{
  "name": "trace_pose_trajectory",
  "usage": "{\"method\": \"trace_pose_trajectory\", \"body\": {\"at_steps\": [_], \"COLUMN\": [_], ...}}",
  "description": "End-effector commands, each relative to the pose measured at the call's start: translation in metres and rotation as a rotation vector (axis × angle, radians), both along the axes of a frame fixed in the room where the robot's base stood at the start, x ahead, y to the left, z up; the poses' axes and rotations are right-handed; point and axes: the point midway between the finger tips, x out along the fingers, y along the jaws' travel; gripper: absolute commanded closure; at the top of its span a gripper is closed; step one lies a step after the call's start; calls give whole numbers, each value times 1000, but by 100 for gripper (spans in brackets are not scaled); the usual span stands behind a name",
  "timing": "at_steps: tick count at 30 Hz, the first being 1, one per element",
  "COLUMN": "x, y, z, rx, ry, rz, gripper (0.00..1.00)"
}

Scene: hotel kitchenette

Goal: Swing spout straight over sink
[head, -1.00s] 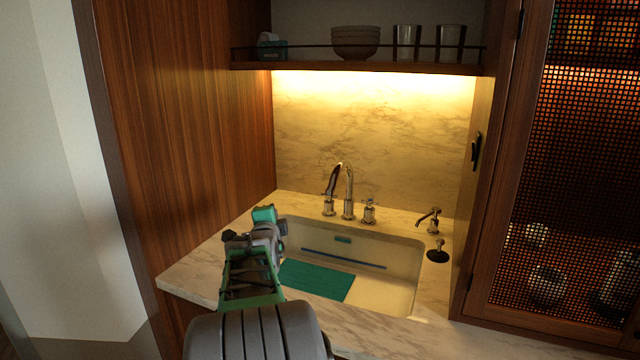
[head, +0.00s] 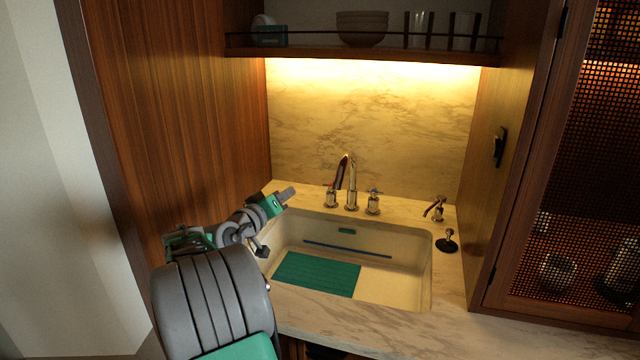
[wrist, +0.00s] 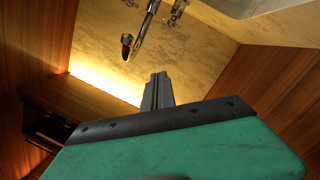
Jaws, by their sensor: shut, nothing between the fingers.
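The chrome gooseneck spout (head: 352,178) rises from the deck behind the sink, between two tap handles. Its arch leans left, with the outlet end (head: 338,180) left of its base. My gripper (head: 288,193) is shut and empty, above the sink's back-left corner. Its tip points right toward the faucet, with a gap between them. In the wrist view the shut fingers (wrist: 157,90) show at the centre, and the spout (wrist: 143,32) hangs in from the top edge, apart from them. The sink (head: 400,285) is a pale basin in a marble counter.
The left handle (head: 331,197) and right handle (head: 373,202) flank the spout. A small dispenser (head: 436,208) and a black-based fitting (head: 447,241) stand at the right. A green mat (head: 315,274) lies in the sink. A wooden wall (head: 170,120) closes the left; a shelf (head: 350,57) hangs above.

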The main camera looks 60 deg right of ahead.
Motion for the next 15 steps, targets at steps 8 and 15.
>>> {"method": "trace_pose_trajectory", "body": {"at_steps": [8,15], "x": [-15,-15], "y": [-2,-21], "z": [4,4], "rx": [6,7], "ry": [716,769], "rz": [-14,-11], "gripper": [100,100]}}
